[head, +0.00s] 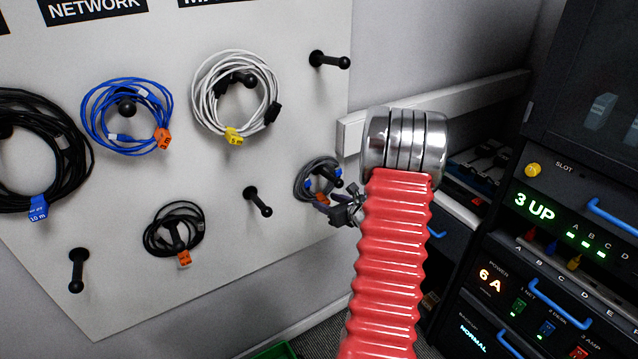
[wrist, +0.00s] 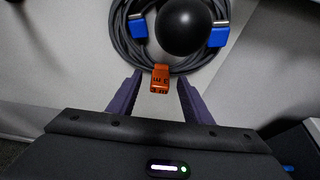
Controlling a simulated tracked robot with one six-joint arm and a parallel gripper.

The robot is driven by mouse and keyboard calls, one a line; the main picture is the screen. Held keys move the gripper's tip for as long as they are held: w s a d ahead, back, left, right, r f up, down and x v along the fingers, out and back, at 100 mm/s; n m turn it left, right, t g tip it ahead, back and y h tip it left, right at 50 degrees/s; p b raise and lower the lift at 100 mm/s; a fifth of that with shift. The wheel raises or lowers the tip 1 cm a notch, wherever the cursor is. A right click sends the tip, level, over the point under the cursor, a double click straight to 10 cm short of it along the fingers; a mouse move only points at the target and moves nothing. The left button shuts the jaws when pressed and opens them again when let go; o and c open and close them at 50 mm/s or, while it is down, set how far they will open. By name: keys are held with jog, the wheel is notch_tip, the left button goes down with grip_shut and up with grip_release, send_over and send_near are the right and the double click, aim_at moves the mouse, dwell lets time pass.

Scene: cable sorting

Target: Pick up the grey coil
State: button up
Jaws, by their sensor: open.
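The grey coil (head: 304,180) hangs on a black peg at the lower right of the white board in the head view, partly hidden by my gripper. In the wrist view the grey coil (wrist: 124,38) hangs around the peg's round black knob (wrist: 187,26), with blue connectors at both sides and an orange tag (wrist: 160,78) at its bottom. My gripper (wrist: 156,84) is open, its two purple fingers just below the coil, with the orange tag between them. In the head view my gripper (head: 326,204) is small beside the coil. I cannot tell whether the fingers touch it.
A white coil (head: 205,100), a blue coil (head: 90,112) and black coils (head: 85,165) hang on the white board (head: 110,260). Bare pegs (head: 257,201) stick out nearby. A black equipment rack (head: 500,250) stands at the right. A green bin (head: 272,351) shows at the bottom edge.

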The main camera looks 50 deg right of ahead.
jog(key=shift+w+d+f, duration=0.1)
jog(key=shift+w, duration=0.25)
jog(key=shift+c, duration=0.3)
grip_shut()
dwell(0.4)
